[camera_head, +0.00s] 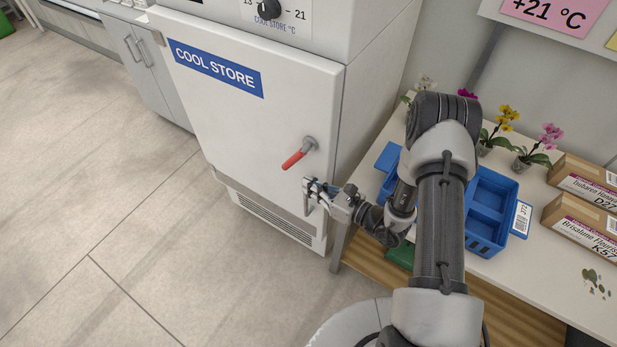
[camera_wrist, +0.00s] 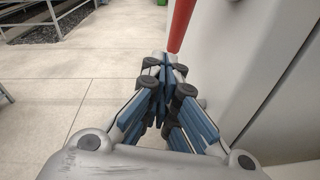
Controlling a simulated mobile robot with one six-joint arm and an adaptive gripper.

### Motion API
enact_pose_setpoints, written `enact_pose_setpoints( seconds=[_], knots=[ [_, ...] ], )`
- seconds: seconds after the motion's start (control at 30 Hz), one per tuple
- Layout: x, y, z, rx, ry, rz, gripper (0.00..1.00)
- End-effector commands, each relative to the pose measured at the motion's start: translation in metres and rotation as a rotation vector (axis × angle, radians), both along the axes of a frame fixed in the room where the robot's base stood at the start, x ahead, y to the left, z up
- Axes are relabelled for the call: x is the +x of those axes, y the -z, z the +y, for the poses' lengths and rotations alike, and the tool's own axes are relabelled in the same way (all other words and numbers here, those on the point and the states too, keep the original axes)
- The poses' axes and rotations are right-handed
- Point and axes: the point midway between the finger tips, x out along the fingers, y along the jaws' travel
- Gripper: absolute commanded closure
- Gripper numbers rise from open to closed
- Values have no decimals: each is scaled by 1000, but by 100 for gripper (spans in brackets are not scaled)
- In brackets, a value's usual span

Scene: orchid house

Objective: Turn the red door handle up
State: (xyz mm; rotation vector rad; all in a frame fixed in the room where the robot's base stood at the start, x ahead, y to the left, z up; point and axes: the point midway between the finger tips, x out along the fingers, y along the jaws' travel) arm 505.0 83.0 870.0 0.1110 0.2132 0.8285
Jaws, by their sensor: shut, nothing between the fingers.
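The red door handle (camera_head: 294,160) is on the white cool store door (camera_head: 240,120), near its right edge. Its grip slants down and to the left from a grey pivot. My gripper (camera_head: 307,188) is just below the handle in the head view, beside the door. In the wrist view the red handle (camera_wrist: 181,24) shows at the top, just beyond the fingertips of my gripper (camera_wrist: 168,66). The fingers are shut with nothing between them. I cannot tell whether the fingertips touch the handle.
A table (camera_head: 545,255) at the right holds a blue crate (camera_head: 507,188), potted orchids (camera_head: 505,122) and cardboard boxes (camera_head: 585,225). A grey cabinet (camera_head: 150,75) stands left of the cool store. The tiled floor (camera_head: 110,210) in front of the door is clear.

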Motion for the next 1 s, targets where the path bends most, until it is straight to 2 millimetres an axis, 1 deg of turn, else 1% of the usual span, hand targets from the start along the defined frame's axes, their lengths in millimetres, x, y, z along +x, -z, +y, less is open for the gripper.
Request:
enact_pose_setpoints(
  seconds=[0.03, 0.1, 0.37, 0.4, 0.43, 0.5, 0.6, 0.8, 1.0],
  knots=[
    [6, 3, 10, -1, -7, -3, 100],
    [16, 6, 21, -1, -9, -4, 100],
    [52, 13, 62, -1, -7, -3, 100],
    [55, 2, 60, -2, -3, -6, 100],
    [57, -3, 60, -1, -2, -5, 100],
    [61, -12, 61, -1, -2, -6, 100],
    [64, -20, 63, 0, -2, -4, 100],
    [66, -26, 64, -1, -2, -2, 100],
    [66, -26, 64, 0, -2, -1, 100]
  ],
)
